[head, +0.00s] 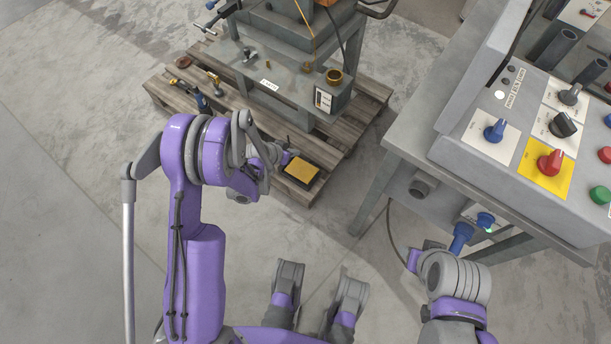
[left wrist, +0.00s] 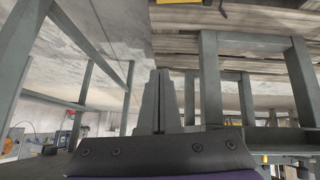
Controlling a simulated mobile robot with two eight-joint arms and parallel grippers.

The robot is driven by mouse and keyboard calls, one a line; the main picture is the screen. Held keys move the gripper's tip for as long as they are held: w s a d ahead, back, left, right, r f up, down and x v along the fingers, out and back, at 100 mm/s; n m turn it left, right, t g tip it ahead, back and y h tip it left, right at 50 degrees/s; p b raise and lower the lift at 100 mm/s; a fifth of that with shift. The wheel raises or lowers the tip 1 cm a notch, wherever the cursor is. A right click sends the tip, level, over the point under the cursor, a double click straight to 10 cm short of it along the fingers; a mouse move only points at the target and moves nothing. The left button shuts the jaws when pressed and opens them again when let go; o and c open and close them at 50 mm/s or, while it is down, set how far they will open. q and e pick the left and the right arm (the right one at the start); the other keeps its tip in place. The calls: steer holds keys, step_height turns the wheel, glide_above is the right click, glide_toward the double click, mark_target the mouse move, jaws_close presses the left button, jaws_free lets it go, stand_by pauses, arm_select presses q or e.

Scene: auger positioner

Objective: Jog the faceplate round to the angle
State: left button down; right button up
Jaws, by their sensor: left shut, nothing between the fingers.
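The positioner's grey base (head: 270,75) stands on a wooden pallet at the top of the head view, cut off by the top edge; I cannot make out its faceplate. A black foot pedal with a yellow top (head: 301,170) lies on the pallet's near corner. A yellow strip at the top of the left wrist view (left wrist: 180,2) may be the same pedal. My left gripper (head: 283,157) is beside the pedal, at its upper left in the head view. Its fingers (left wrist: 161,100) are shut together with nothing between them. My right arm shows at lower right, but its gripper is hidden.
A grey control console (head: 500,170) stands at the right, with blue, black and red knobs (head: 551,162) and a green button (head: 600,194). A brass cup (head: 334,77) and tools are on the base and pallet. Bare concrete lies left.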

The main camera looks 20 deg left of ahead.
arm_select(q)
step_height(320, 180, down, 15)
steer(key=a+b, duration=0.1)
steer(key=b, duration=0.2)
steer(key=shift+a+m+t, duration=0.25)
steer(key=shift+m+t, duration=0.05)
arm_select(e)
steer(key=f, duration=0.4)
steer(key=shift+w+f, duration=0.3)
steer(key=shift+f, duration=0.1)
arm_select(q)
steer(key=shift+w+f, duration=0.1)
steer(key=b, duration=0.3)
glide_above(309, 171)
steer(key=s+a, duration=0.2)
steer(key=s, duration=0.1)
step_height(309, 171, down, 7)
steer(key=shift+d+r, duration=0.1)
steer(key=shift+r, duration=0.05)
steer(key=f, duration=0.3)
steer(key=shift+w+d+f+b, duration=0.15)
steer(key=shift+w+d+b, duration=0.1)
steer(key=shift+b, duration=0.1)
steer(key=shift+s+f, duration=0.1)
steer(key=shift+f, duration=0.4)
arm_select(e)
steer(key=x, duration=0.3)
steer(key=shift+s+f, duration=0.2)
steer(key=shift+s, duration=0.05)
